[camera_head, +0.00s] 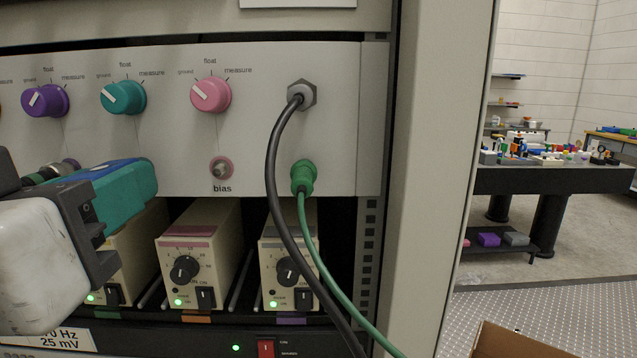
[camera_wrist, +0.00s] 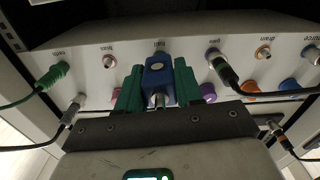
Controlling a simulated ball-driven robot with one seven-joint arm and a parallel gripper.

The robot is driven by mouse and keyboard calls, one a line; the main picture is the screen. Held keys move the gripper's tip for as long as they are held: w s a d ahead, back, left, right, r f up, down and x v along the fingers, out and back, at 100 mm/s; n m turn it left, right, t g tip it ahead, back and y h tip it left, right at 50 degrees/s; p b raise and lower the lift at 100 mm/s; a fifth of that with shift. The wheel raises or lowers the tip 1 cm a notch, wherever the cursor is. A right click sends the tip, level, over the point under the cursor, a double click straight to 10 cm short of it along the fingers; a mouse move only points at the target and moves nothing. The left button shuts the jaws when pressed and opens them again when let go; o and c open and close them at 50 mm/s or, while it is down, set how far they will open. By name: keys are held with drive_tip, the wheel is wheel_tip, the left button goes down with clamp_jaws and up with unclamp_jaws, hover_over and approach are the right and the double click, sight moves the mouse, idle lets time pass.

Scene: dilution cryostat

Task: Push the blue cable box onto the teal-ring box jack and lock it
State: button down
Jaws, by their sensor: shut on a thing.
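The blue cable box (camera_wrist: 158,80) is between the two green finger pads of my gripper (camera_wrist: 157,88), which is shut on it. Its silver end (camera_wrist: 157,101) faces the wrist camera and its far end points at the panel. In the head view my gripper (camera_head: 125,192) comes in from the left, below the teal knob (camera_head: 123,97). A blue strip of the box (camera_head: 98,170) shows above the teal-green pad.
The pink bias jack (camera_head: 221,168) is bare, right of my gripper. A green plug (camera_head: 304,178) and a black cable (camera_head: 279,140) hang further right. A dark plug (camera_wrist: 225,75) sits close beside the gripper. Cream modules (camera_head: 200,255) stand below the panel.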

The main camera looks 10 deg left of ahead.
drive_tip(key=shift+w+d+m+b, duration=0.15)
drive_tip(key=shift+m+b, duration=0.2)
drive_tip(key=shift+m, duration=0.25)
drive_tip(key=c, duration=1)
unclamp_jaws()
drive_tip(key=o, duration=0.3)
drive_tip(key=shift+o, duration=0.2)
drive_tip(key=v, duration=0.8)
drive_tip(key=shift+s+p, duration=0.35)
drive_tip(key=shift+p, duration=0.1)
